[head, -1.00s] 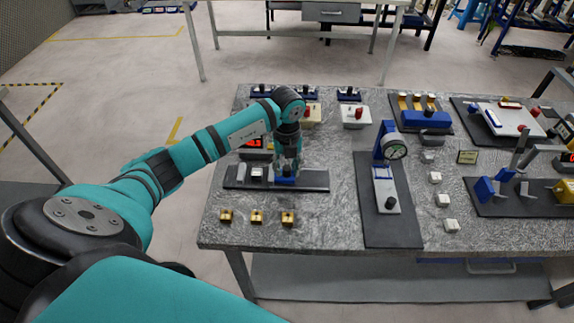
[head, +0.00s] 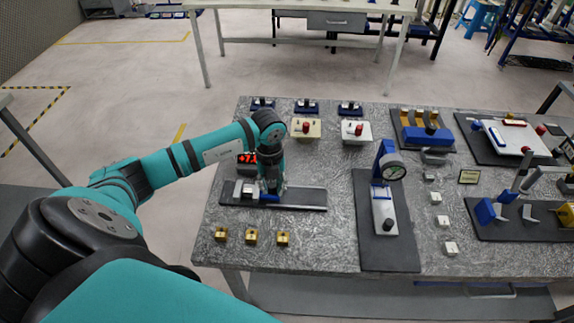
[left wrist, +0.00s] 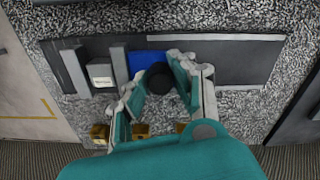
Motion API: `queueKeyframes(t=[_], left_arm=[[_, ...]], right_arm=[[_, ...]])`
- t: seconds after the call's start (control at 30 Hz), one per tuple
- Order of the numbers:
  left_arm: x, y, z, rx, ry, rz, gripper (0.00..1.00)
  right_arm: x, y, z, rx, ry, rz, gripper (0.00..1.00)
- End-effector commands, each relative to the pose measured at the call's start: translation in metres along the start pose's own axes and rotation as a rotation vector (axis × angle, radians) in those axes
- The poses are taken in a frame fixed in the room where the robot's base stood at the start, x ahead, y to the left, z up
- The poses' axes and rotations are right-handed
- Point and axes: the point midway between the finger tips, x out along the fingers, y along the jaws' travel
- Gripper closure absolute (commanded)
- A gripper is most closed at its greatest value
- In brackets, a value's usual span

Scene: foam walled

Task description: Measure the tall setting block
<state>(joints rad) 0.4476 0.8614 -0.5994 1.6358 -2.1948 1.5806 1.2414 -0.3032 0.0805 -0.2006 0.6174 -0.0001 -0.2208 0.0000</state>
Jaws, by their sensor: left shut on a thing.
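A measuring bench with a dark rail (head: 305,198) lies on the left part of the stone table. A light grey block with a small label (left wrist: 101,74) sits on it between two upright grey jaws (left wrist: 119,66); I cannot tell whether both jaws touch it. Right of the jaws is a blue slide (left wrist: 147,60) with a round black knob (left wrist: 158,77). My left gripper (head: 269,188) is shut on the knob, its fingers on either side in the left wrist view (left wrist: 160,82). A red digital readout (head: 247,158) behind is partly hidden by my arm. My right gripper is out of view.
Several brass blocks (head: 251,236) stand in front of the bench. A dial gauge stand (head: 385,185) is to its right, with several white blocks (head: 442,220) beyond. Two switch boxes (head: 356,131) stand behind. The right part of the rail is clear.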

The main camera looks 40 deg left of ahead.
Motion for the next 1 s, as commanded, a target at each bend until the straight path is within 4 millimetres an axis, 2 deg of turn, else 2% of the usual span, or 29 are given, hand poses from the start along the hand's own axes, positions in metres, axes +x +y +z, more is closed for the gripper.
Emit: queueKeyframes(t=[0.03,0.2,0.3,0.4,0.43,0.5,0.67,0.8,0.87,1.0], left_arm=[[-0.001,0.009,-0.001,-0.001,-0.004,0.005,0.99],[0.0,0.015,-0.004,0.0,-0.005,0.003,0.99],[-0.001,0.015,-0.003,-0.001,-0.007,0.002,0.99],[-0.001,0.015,-0.003,-0.001,-0.007,0.002,0.99],[-0.001,0.015,-0.003,-0.001,-0.007,0.002,0.73],[-0.001,0.015,-0.003,-0.001,-0.007,0.002,0.66],[-0.001,0.014,-0.003,0.0,-0.006,0.002,0.66],[-0.004,0.014,-0.003,0.0,-0.006,0.0,0.66],[-0.009,0.013,-0.003,0.001,-0.008,-0.001,0.66],[-0.033,0.014,-0.003,0.001,-0.009,-0.002,0.66]], right_arm=[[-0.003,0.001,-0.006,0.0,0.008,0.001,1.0],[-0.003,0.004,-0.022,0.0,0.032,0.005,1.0],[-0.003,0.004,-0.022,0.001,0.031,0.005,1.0],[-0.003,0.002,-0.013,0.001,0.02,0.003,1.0],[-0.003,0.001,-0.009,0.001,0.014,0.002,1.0],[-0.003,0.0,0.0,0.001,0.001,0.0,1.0],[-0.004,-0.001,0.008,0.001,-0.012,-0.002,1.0],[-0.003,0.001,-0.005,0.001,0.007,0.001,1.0],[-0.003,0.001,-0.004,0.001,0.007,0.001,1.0],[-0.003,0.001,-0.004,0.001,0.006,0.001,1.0]])
